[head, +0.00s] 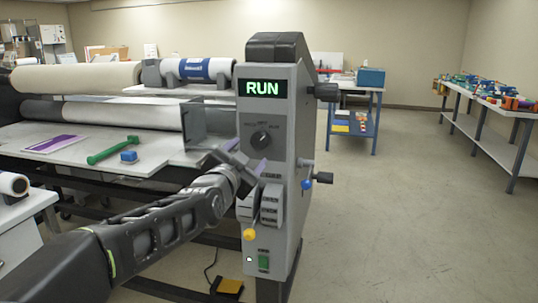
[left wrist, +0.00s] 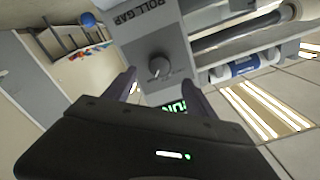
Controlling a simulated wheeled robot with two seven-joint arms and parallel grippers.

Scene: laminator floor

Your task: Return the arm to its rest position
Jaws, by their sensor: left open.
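My left arm reaches in from the lower left in the head view. Its gripper (head: 246,168) is in front of the laminator's grey control panel (head: 283,150), just below the black selector knob (head: 261,139). In the left wrist view, the two fingers stand apart with nothing held, and the knob (left wrist: 158,68) shows between and beyond them. Whether a fingertip touches the panel cannot be told. The panel display (head: 262,88) reads RUN in green. My right gripper is not in view.
A yellow-tipped lever (head: 250,234) and a blue ball knob (head: 306,184) stick out near the arm. Open floor (head: 400,230) lies to the right.

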